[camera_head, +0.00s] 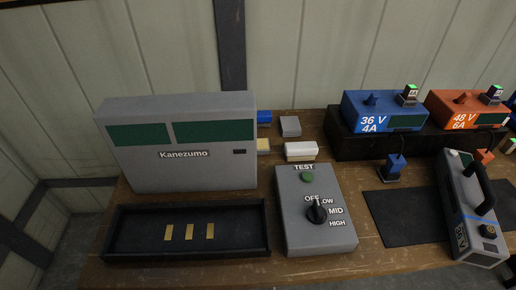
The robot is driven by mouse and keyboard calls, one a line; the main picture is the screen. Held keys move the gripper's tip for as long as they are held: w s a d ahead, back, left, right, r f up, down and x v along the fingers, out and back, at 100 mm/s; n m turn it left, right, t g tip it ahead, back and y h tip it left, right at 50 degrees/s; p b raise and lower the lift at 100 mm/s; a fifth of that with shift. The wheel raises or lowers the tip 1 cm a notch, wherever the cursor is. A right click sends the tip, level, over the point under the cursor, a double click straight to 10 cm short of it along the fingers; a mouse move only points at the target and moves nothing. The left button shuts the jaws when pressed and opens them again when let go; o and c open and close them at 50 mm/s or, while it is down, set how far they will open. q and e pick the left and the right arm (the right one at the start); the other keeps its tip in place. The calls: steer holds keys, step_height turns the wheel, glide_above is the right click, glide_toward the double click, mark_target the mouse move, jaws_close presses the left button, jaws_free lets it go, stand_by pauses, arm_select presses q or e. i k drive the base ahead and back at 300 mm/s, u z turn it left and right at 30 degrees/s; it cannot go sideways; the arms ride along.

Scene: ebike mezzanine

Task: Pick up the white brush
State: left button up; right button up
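A small white block with a tan lower edge (301,151), which looks like the white brush, lies on the wooden workbench (235,272). It is just behind the grey test box (313,243) and to the right of the grey Kanezumo machine (190,170). The test box hides little or none of it. Neither of my grippers is in view.
A grey block (291,127), a blue piece (264,116) and a yellowish piece (263,145) sit close by. A black tray (150,249) is front left. Blue (384,112) and orange (468,110) chargers, a black mat (405,217) and a grey battery (463,215) are right.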

mark_target(305, 150)
steer(key=u, duration=1.65)
steer(key=k, duration=1.4)
steer(key=z, duration=2)
steer(key=i, duration=0.5)
